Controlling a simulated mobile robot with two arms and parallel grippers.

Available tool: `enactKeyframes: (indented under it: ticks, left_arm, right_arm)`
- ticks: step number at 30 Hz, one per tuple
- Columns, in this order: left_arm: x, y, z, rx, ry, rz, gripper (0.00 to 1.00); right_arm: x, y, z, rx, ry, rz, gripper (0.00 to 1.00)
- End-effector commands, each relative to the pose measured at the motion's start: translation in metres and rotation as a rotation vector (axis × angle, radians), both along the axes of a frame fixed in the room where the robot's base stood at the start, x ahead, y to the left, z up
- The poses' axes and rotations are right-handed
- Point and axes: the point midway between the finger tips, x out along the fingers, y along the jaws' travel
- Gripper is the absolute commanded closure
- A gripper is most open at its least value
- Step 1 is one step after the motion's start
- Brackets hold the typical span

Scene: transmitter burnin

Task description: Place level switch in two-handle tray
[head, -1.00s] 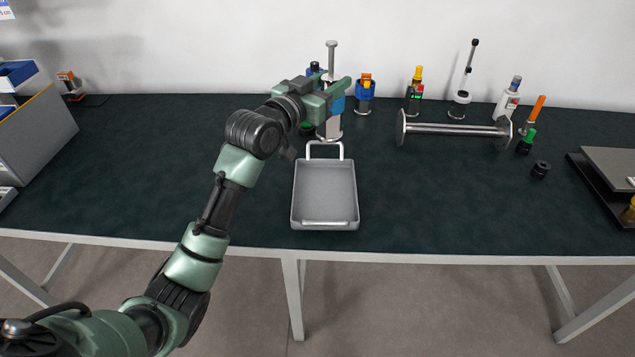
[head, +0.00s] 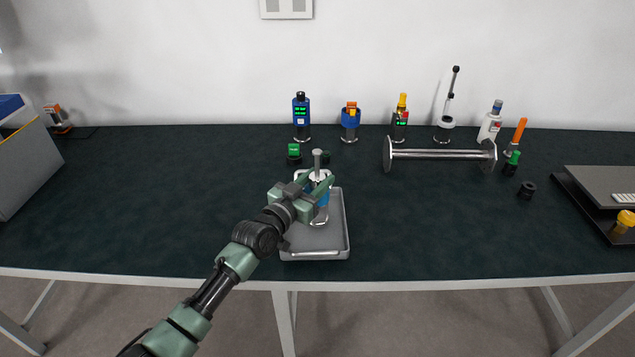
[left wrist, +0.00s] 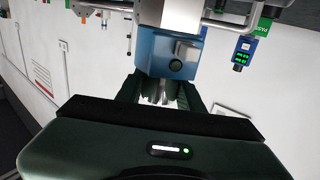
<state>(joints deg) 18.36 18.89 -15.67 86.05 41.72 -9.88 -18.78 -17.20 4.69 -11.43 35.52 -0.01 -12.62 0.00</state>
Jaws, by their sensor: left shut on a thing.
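The level switch (head: 319,212), with a blue housing and a thin grey-topped stem, is upright in my left gripper (head: 318,181). In the left wrist view its blue housing (left wrist: 160,48) sits between the fingers, which are shut on it. The grey two-handle tray (head: 297,243) lies on the table, its handles at the near and far ends. The level switch's lower end is over the tray's inside; I cannot tell whether it touches the tray floor. My gripper and arm hide the tray's left and far parts. My right gripper is not in view.
A green-topped piece (head: 294,152) and a blue device (head: 301,117) stand behind the tray. A metal spool-like pipe (head: 440,154) lies to the right, with several upright devices behind it. A grey bin (head: 25,170) is at far left. The table's left middle is clear.

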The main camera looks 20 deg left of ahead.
Motion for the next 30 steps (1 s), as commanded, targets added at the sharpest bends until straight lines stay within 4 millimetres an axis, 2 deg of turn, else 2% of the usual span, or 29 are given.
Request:
enactKeyframes:
  ticks: [13, 14, 15, 16, 27, 30]
  left_arm:
    - [0.0, 0.0, -0.007, -0.002, -0.006, 0.001, 1.0]
    - [0.0, 0.0, -0.008, 0.0, -0.001, 0.001, 0.57]
    - [0.0, 0.0, -0.007, 0.0, -0.001, 0.001, 0.46]
    - [0.0, 0.0, -0.007, 0.0, -0.001, 0.001, 0.41]
    - [0.0, 0.0, -0.002, -0.001, -0.001, 0.0, 0.41]
    - [-0.011, 0.003, -0.006, 0.0, 0.001, 0.0, 0.41]
  right_arm:
    - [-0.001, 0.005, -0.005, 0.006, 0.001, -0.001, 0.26]
    - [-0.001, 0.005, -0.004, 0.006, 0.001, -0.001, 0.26]
    - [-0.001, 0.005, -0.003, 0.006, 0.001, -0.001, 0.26]
    - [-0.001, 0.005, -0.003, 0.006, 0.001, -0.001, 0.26]
    - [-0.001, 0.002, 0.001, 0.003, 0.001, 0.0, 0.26]
    - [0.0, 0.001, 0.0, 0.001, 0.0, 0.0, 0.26]
